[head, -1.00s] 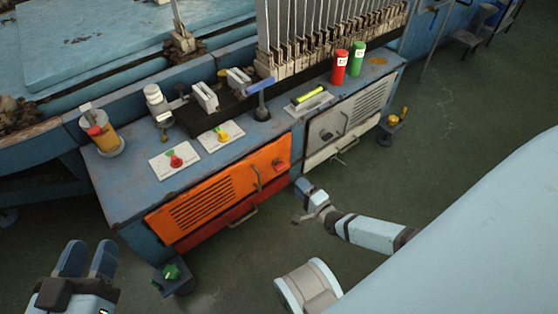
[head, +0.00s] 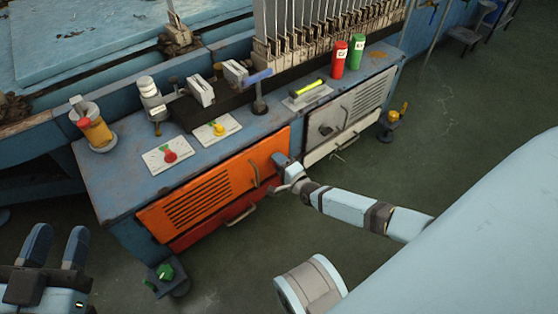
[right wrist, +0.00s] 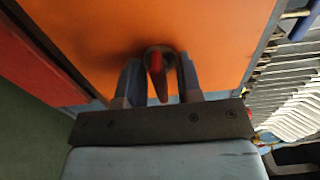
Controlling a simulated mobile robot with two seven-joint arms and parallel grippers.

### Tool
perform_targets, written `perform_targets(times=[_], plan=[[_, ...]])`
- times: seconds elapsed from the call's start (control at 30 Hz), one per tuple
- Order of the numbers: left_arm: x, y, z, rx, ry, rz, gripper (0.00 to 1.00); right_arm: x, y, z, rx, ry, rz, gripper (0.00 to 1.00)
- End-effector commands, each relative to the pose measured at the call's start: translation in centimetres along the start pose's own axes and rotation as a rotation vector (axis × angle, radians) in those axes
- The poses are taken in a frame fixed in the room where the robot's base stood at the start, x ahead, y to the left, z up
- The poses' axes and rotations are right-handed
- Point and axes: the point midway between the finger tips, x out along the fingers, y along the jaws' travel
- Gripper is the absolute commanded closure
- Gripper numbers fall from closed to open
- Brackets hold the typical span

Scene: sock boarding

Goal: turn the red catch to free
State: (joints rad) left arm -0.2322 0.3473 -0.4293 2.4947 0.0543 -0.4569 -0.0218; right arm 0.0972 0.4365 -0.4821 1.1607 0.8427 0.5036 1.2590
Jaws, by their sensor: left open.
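The red catch (right wrist: 157,78) is on the orange door (head: 215,190) of the blue cabinet. In the right wrist view it stands between the two fingers of my right gripper (right wrist: 158,75), with a small gap showing on each side. The fingers are open around it, with their tips close to the door. My left gripper (head: 57,236) is open and empty at the lower left, away from the cabinet.
A door handle (head: 254,174) sits just left of my right gripper. A grey door (head: 350,118) is to the right. The cabinet top holds a red knob (head: 170,156), a yellow knob (head: 218,129) and red and green cylinders.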

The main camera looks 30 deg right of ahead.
Motion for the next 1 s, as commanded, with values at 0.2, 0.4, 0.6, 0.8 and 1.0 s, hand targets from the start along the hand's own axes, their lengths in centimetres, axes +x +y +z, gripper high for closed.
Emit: perform_targets(times=[0.2, 0.4, 0.6, 0.8, 1.0], plan=[[-0.04, 0.01, 0.03, 0.001, -0.002, 0.001, 0.57, -0.01, 0.0, 0.0, 0.0, 0.0, 0.0, 1.0], [-0.01, 0.01, -0.06, -0.003, -0.002, 0.0, 0.57, 0.0, -0.04, 0.0, -0.01, 0.001, -0.001, 1.0], [0.09, 0.06, -0.37, -0.021, -0.005, -0.002, 0.57, 0.02, -0.13, 0.03, -0.072, 0.001, -0.001, 1.0], [0.1, 0.24, -0.41, -0.056, -0.027, 0.0, 0.57, 0.03, -0.22, -0.03, -0.209, 0.002, -0.001, 1.0], [-0.28, 0.69, -0.1, -0.103, -0.061, 0.007, 0.57, 0.06, -0.27, -0.03, -0.393, 0.003, -0.001, 1.0]])
